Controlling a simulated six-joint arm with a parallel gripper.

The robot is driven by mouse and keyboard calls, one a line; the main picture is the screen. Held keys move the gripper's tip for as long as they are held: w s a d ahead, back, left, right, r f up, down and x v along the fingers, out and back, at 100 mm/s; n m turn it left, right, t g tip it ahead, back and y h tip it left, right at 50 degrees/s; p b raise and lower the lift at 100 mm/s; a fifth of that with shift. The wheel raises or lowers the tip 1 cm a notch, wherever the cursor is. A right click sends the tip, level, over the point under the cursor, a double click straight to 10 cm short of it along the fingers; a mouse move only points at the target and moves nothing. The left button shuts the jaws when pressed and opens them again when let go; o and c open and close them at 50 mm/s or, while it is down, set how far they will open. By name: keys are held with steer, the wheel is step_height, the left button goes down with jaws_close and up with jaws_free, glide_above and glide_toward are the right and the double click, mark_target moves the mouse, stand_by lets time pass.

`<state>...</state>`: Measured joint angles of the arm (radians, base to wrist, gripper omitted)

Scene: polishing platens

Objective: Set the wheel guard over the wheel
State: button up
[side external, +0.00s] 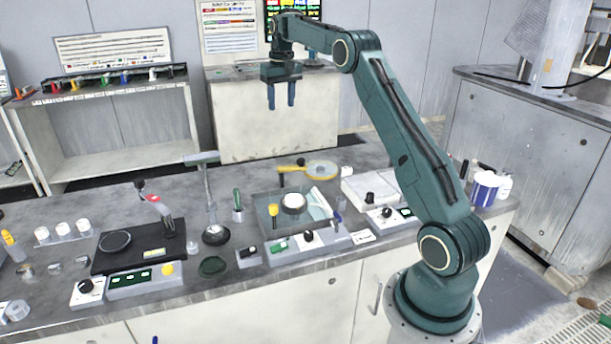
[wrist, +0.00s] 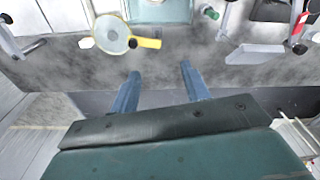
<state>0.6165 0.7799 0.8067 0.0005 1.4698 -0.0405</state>
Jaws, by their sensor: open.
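My gripper (side external: 281,106) is open and empty, pointing down, high above and behind the far edge of the bench. Its two blue fingers stand apart in the wrist view (wrist: 160,70). A round, pale, see-through disc with a yellow rim and handle (side external: 321,169) lies flat at the back of the bench; it may be the wheel guard. It also shows in the wrist view (wrist: 112,36), ahead of the fingers and apart from them.
The grey tray (side external: 262,230) stands mid-bench. Left of it, a tall stand with a crossbar (side external: 206,185) rises from the bench. Control boxes with knobs (side external: 300,240) line the front. A blue-and-white pot (side external: 485,188) stands at the right end. The bench's back left is clear.

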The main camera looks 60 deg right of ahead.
steer(key=m, duration=0.1)
glide_above(301, 159)
step_height(301, 159, down, 9)
steer(key=shift+g+y, duration=0.3)
steer(key=shift+g, duration=0.1)
steer(key=shift+f, duration=0.1)
steer(key=shift+f, duration=6.8)
jaws_close()
